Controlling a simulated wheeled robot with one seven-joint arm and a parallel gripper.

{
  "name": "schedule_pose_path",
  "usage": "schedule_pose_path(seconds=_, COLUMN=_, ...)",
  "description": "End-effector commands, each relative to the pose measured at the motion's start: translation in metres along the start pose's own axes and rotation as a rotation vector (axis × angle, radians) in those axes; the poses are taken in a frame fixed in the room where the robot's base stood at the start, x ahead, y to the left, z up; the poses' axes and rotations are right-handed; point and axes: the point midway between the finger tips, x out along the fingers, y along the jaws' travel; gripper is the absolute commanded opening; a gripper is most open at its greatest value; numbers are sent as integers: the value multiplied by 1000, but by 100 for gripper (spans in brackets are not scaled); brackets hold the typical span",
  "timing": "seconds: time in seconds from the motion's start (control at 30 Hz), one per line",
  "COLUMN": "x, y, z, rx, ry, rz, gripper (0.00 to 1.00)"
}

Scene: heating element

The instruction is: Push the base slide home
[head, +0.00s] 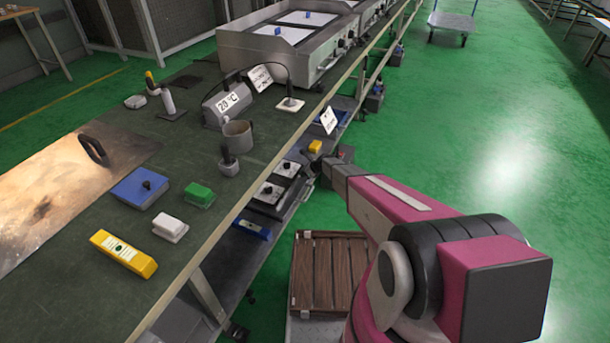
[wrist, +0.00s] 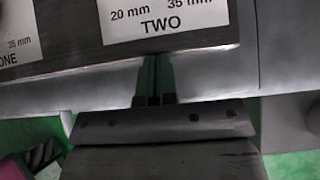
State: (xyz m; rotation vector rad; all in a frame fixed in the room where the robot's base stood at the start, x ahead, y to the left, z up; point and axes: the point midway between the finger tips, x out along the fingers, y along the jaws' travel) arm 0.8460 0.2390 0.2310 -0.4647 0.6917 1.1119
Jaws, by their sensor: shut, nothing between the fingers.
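In the wrist view my gripper (wrist: 154,88) is shut and empty. Its fingertips are at the front edge of a dark metal-edged part (wrist: 190,58) that carries a white label (wrist: 165,20) reading "20 mm", "35 mm" and "TWO". I cannot tell whether the tips touch it. A second label (wrist: 15,40), ending in "ONE", shows at the left. In the head view my gripper (head: 316,168) is low beside the bench, at the lower shelf, and is small and partly hidden. Which part is the base slide is not clear.
Dark units with knobs (head: 270,193) sit on the lower shelf, with a yellow block (head: 315,146) near my gripper. The bench top (head: 110,205) above holds a blue block (head: 139,188), a metal cup (head: 237,135) and several other items.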

Motion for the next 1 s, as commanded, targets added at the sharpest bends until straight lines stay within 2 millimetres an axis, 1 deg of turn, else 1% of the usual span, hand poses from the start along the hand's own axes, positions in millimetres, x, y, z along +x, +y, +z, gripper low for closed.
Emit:
schedule_pose_path(seconds=0.03, x=5, y=0, z=4, rx=2, ry=-6, rz=3, gripper=0)
schedule_pose_path(seconds=0.2, x=6, y=0, z=4, rx=2, ry=-7, rz=4, gripper=0)
schedule_pose_path(seconds=0.37, x=-2, y=0, z=-3, rx=2, ry=-6, rz=4, gripper=0)
schedule_pose_path(seconds=0.57, x=-29, y=1, z=-28, rx=1, ry=-2, rz=2, gripper=0)
schedule_pose_path(seconds=0.7, x=-62, y=2, z=-27, rx=0, ry=-3, rz=1, gripper=0)
schedule_pose_path(seconds=0.8, x=-82, y=2, z=-27, rx=-1, ry=-2, rz=0, gripper=0)
schedule_pose_path(seconds=0.9, x=-100, y=2, z=-27, rx=-1, ry=-2, rz=0, gripper=0)
schedule_pose_path(seconds=1.0, x=-113, y=2, z=-28, rx=-1, ry=-2, rz=1, gripper=0)
